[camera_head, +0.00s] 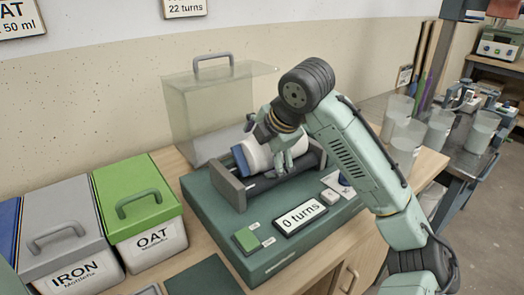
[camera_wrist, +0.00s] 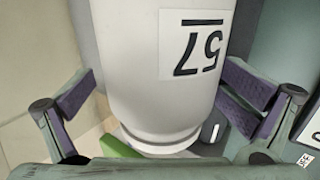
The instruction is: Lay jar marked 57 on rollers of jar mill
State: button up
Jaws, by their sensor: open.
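The white jar marked 57 (camera_wrist: 125,60) fills the middle of the wrist view, its label (camera_wrist: 200,45) upside down there. In the head view the jar (camera_head: 262,155) lies on its side, with a blue end at the left, on the dark rollers (camera_head: 262,184) of the green jar mill (camera_head: 225,218). My gripper (camera_head: 284,160) is above and around the jar. In the wrist view its purple-padded fingers (camera_wrist: 160,108) stand open on both sides of the jar, with a gap visible at the left. My arm hides the jar's right end.
A clear cover (camera_head: 190,110) with a grey handle stands behind the mill. A display reading 0 turns (camera_head: 300,218) and a green button (camera_head: 247,240) are at the mill's front. OAT (camera_head: 140,185) and IRON (camera_head: 60,225) buckets stand left. Several translucent beakers (camera_head: 438,130) stand at right.

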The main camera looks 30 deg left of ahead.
jog(key=v, duration=1.2)
jog(key=shift+d, duration=0.1)
